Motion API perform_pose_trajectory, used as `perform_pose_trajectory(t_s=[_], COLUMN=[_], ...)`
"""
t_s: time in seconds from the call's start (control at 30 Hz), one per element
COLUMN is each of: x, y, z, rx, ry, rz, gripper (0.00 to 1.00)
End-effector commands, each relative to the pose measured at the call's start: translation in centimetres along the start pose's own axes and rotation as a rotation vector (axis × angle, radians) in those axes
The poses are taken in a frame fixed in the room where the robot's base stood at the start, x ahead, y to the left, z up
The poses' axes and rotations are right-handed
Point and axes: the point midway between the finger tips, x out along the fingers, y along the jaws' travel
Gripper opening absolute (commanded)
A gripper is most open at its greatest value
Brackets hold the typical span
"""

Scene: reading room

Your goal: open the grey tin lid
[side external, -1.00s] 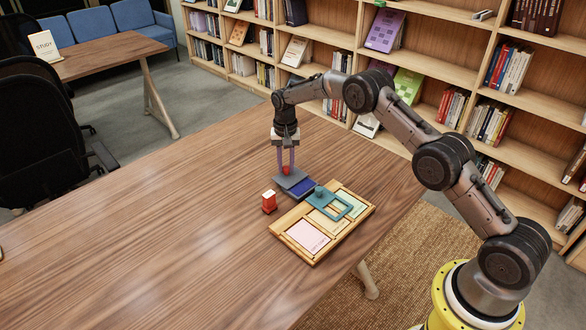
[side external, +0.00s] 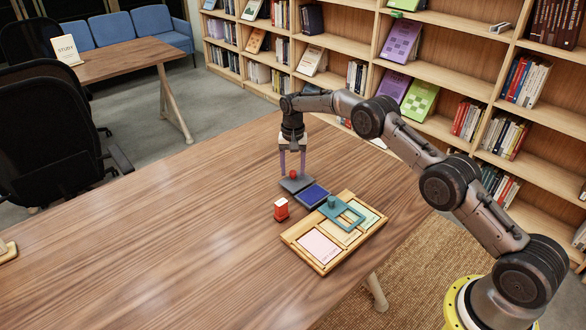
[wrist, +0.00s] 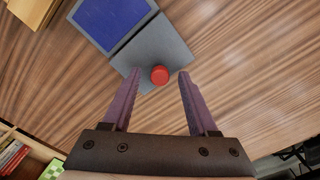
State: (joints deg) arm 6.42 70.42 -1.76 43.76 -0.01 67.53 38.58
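The grey tin lid (side external: 296,185) is a flat plate with a round red knob (side external: 294,174) facing up. It lies beside the dark blue pad (side external: 313,195) of the tin, which is uncovered. The lid (wrist: 165,48) and the blue pad (wrist: 112,20) also show in the wrist view. My gripper (side external: 292,168) is just over the lid, fingers down. In the wrist view its purple fingers (wrist: 160,76) are spread, with the red knob (wrist: 160,75) between their tips and clear space on both sides.
A small red-and-white block (side external: 281,209) stands in front of the tin. A wooden tray (side external: 300,247) with paper cards and a teal stencil frame (side external: 351,217) with a knob lies to the right. Bookshelves stand behind.

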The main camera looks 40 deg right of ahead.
Motion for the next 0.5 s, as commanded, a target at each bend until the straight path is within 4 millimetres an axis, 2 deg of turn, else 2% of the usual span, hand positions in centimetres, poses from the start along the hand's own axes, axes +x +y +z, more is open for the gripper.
perform_pose_trajectory(t_s=[0.27, 0.37, 0.5], x=[-0.3, -1.4, -4.0], y=[0.0, 0.0, -0.1], z=[0.0, -0.1, -0.1], rx=[0.0, 0.0, 0.0], ry=[0.001, 0.002, 0.003], rz=[-0.001, -0.002, -0.002], gripper=[0.59, 0.59, 0.59])
